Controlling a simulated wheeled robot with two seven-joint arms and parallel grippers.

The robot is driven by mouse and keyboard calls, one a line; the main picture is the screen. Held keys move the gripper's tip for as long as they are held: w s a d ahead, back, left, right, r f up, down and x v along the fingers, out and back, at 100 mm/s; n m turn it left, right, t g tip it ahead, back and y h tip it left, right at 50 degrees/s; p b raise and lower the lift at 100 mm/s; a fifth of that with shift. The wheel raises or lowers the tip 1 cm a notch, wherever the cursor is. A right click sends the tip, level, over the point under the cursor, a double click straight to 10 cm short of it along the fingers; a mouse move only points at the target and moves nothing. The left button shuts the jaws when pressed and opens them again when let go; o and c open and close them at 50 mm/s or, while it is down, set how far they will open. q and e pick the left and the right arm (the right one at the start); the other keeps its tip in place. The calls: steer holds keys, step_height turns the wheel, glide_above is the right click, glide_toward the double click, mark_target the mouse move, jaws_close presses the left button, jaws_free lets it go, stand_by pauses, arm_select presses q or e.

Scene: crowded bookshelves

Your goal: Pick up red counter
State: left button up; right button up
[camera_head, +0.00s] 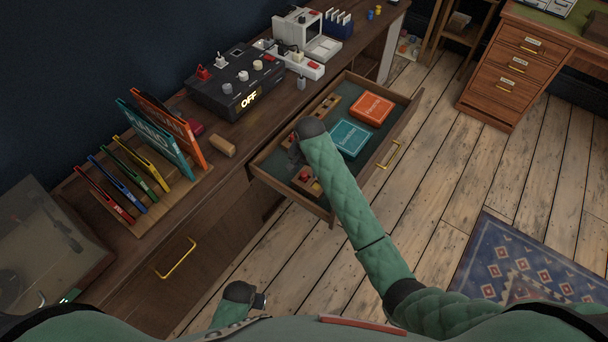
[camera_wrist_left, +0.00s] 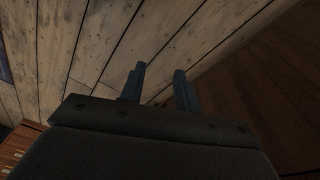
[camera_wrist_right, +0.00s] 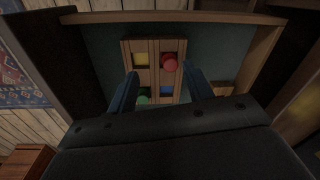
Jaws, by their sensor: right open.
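The red counter (camera_wrist_right: 169,62) sits in the upper-right compartment of a wooden tray (camera_wrist_right: 153,46) inside the open drawer. Yellow (camera_wrist_right: 141,60), green (camera_wrist_right: 144,94) and blue (camera_wrist_right: 167,90) pieces occupy the other compartments. My right gripper (camera_wrist_right: 160,76) is open and empty above the tray, the red counter showing between its fingers nearer the right one. In the head view, my right gripper (camera_head: 293,157) partly hides the tray, and a small red spot (camera_head: 304,176) there looks like the counter. My left gripper (camera_wrist_left: 160,72) is open and empty over the floor.
The drawer (camera_head: 388,140) also holds an orange box (camera_head: 372,109) and a teal box (camera_head: 349,138). Its walls surround my right gripper. The cabinet top carries a black switch box (camera_head: 235,90) and a rack of coloured folders (camera_head: 140,170).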

mark_target(304, 174)
steer(key=w, duration=0.1)
steer(key=w+m, duration=0.1)
steer(key=shift+w+a+f, duration=0.1)
steer(key=shift+w+a, duration=0.1)
steer(key=shift+w, duration=0.15)
steer(key=shift+w+f+p, duration=0.1)
steer(key=shift+f+p, duration=0.45)
steer(key=shift+f, duration=0.75)
arm_select(q)
step_height(304, 174, down, 10)
steer(key=s+a+p, duration=0.1)
steer(key=s+a, duration=0.1)
steer(key=shift+s+r+p, duration=0.15)
steer(key=shift+p, duration=0.25)
arm_select(e)
steer(key=shift+w+a+f, duration=0.1)
steer(key=shift+f, duration=1.2)
steer(key=shift+w+f, duration=0.1)
steer(key=shift+f, duration=1.2)
arm_select(q)
steer(key=shift+a, duration=0.1)
arm_select(e)
steer(key=c, duration=1.1)
steer(key=shift+r, duration=0.1)
